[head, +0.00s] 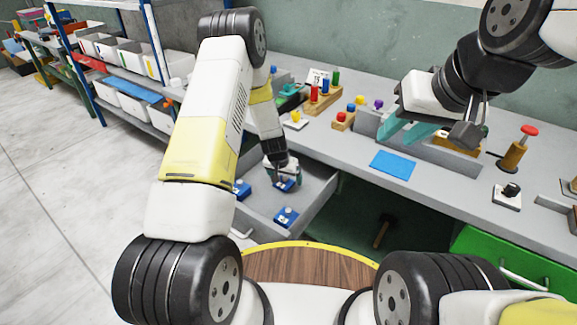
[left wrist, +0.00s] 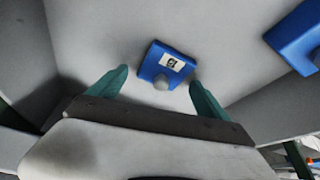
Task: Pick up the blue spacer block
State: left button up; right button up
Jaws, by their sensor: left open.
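A blue spacer block (left wrist: 165,66) with a white label and a grey knob lies on the floor of an open grey drawer (head: 318,190). In the left wrist view it sits just beyond and between the teal fingertips of my left gripper (left wrist: 158,84), which is open and empty. In the head view my left gripper (head: 283,174) reaches down into the drawer and partly covers this block (head: 285,187). Two similar blue blocks lie in the drawer, one nearer the front (head: 286,218) and one to the left (head: 242,190). My right gripper (head: 408,128) is open above the bench.
The drawer walls stand close around the blocks. The grey bench (head: 346,150) holds a blue mat (head: 393,164), wooden holders with coloured pegs (head: 323,98) and a red-topped post (head: 514,150). A green drawer (head: 500,262) is at the lower right.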

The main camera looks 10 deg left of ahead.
aim_at(285, 176)
pick_arm(q)
jog(key=c, duration=1.7)
jog(key=shift+o, duration=0.2)
notch_tip(285, 176, up, 10)
jog(key=shift+f, duration=0.1)
jog(key=s+a+r+n, duration=0.1)
jog(key=s+a+r, duration=0.1)
jog(key=s, duration=0.5)
jog(key=s+a+r+n+y, duration=0.1)
jog(key=s+a+r, duration=0.2)
jog(key=s, duration=0.4)
jog(key=shift+a+r+n, duration=0.35)
jog(key=shift+a+n, duration=0.05)
jog(key=shift+a, duration=0.2)
jog(key=shift+d, duration=0.1)
